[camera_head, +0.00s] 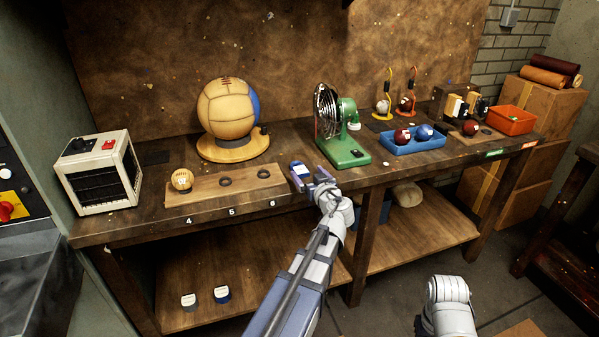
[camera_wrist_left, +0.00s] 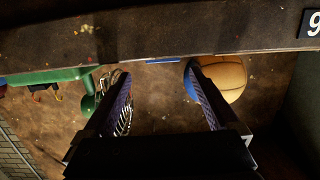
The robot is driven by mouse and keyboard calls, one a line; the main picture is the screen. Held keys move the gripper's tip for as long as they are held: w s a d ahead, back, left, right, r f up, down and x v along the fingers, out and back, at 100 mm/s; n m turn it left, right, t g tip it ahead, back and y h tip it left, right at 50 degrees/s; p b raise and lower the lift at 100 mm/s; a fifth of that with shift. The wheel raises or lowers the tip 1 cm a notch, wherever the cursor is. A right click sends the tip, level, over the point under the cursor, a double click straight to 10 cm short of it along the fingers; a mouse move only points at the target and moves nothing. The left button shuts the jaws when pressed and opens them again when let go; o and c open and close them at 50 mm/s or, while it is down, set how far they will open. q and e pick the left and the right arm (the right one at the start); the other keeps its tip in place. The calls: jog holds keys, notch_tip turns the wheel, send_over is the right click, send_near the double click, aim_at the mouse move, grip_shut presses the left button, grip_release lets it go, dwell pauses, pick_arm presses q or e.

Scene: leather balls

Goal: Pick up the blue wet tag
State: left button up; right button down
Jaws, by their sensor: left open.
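A small tag (camera_head: 300,169), blue with a white top, lies at the front edge of the workbench; any writing on it is too small to read. In the left wrist view a blue strip (camera_wrist_left: 165,60) at the bench edge seems to be this tag, between the finger lines. My left gripper (camera_head: 313,182) is open and empty at the bench's front edge, right by the tag, with its fingers apart (camera_wrist_left: 158,70). Two similar tags stand on the lower shelf, one white (camera_head: 188,301) and one blue with white (camera_head: 222,295). My right gripper is out of view.
On the workbench (camera_head: 130,228), a wooden ball rack (camera_head: 200,193) is left of the tag and a green fan (camera_head: 343,140) behind right.

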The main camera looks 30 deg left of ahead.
aim_at(300, 168)
pick_arm(q)
jog(key=shift+s+f+b+x, duration=0.15)
jog(key=shift+b+x, duration=0.1)
jog(key=shift+x, duration=0.75)
jog(key=shift+f+b+x, duration=0.1)
jog(key=shift+b+x, duration=0.15)
jog(key=shift+x, duration=0.7)
jog(key=shift+s+f+b+x, duration=0.15)
jog(key=shift+b+x, duration=0.1)
jog(key=shift+x, duration=0.75)
jog(key=c, duration=1.5)
